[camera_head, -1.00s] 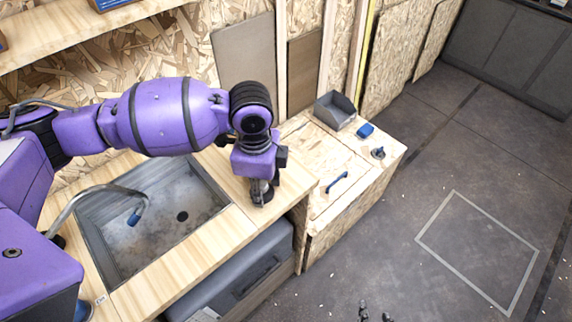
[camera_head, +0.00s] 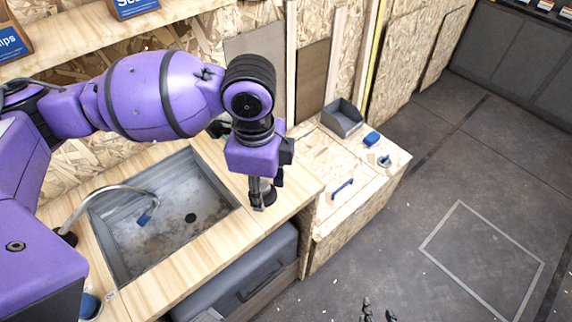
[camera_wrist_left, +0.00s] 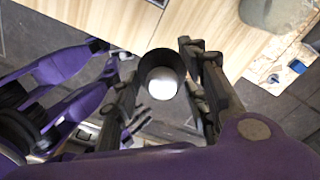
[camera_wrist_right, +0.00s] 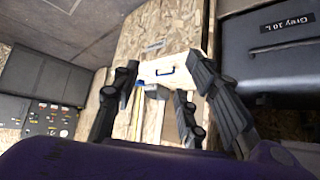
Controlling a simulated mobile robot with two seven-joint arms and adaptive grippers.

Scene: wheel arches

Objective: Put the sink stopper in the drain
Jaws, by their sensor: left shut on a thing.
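The sink (camera_head: 125,255) is set into the wooden counter, with its dark round drain (camera_head: 190,218) uncovered. A small round dark-and-grey thing (camera_head: 384,161) on the lower cabinet at right looks like a stopper, but is too small to be sure. It seems to show in the left wrist view (camera_wrist_left: 273,78) too. My left gripper (camera_head: 262,197) is over the counter right of the sink, fingers down. It is shut on a dark, open-ended cylinder like a cup (camera_wrist_left: 161,73), pale inside. My right gripper (camera_head: 376,310) is open and empty, low at the bottom edge; its spread fingers show in its wrist view (camera_wrist_right: 158,95).
A curved tap (camera_head: 110,190) with a blue tip reaches over the sink. A grey bin (camera_head: 250,275) stands beneath the counter. Floor at right is clear.

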